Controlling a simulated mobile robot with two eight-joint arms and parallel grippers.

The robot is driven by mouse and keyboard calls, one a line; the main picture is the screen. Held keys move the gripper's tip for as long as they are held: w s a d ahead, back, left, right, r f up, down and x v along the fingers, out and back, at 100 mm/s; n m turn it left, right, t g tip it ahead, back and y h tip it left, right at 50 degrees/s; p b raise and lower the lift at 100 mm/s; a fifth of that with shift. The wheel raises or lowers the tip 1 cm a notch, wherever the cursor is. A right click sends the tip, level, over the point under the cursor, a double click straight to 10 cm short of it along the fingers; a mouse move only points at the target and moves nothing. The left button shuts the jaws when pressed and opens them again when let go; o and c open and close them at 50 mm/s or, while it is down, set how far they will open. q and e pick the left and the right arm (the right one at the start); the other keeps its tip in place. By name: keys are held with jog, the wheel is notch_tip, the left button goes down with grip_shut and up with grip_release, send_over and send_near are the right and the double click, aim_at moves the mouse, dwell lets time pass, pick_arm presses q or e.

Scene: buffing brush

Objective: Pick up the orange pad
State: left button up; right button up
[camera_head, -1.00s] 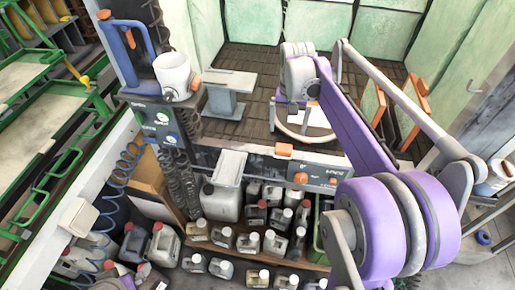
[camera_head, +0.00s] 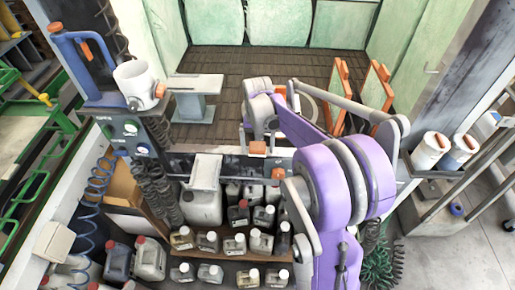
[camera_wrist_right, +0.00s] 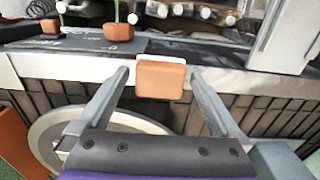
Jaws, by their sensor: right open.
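The orange pad (camera_head: 257,147) is a small rounded block at the edge of the ledge in front of the dark grated floor. In the right wrist view the orange pad (camera_wrist_right: 161,80) appears between the two grey fingertips, with a pale surface just behind it. My right gripper (camera_wrist_right: 160,74) is open, one finger to each side of the pad, with visible gaps. I cannot tell how far the fingertips are from it in depth. In the head view the right gripper (camera_head: 258,126) is just behind the pad, its fingers partly hidden. My left gripper is not in view.
A control panel with orange knobs (camera_wrist_right: 118,32) lies beyond the ledge. Several jugs (camera_head: 240,243) stand on shelves below. A white cup (camera_head: 137,82) and a grey stand (camera_head: 195,100) are to the left. Orange-edged panels (camera_head: 378,88) stand at the right.

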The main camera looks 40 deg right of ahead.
aim_at(258, 145)
jog(key=c, duration=1.3)
jog(key=shift+r, duration=0.1)
notch_tip(258, 145, up, 10)
jog(key=shift+f, duration=0.1)
jog(key=o, duration=0.8)
jog(key=c, duration=0.6)
jog(key=shift+c, duration=0.2)
jog(key=shift+s, duration=0.1)
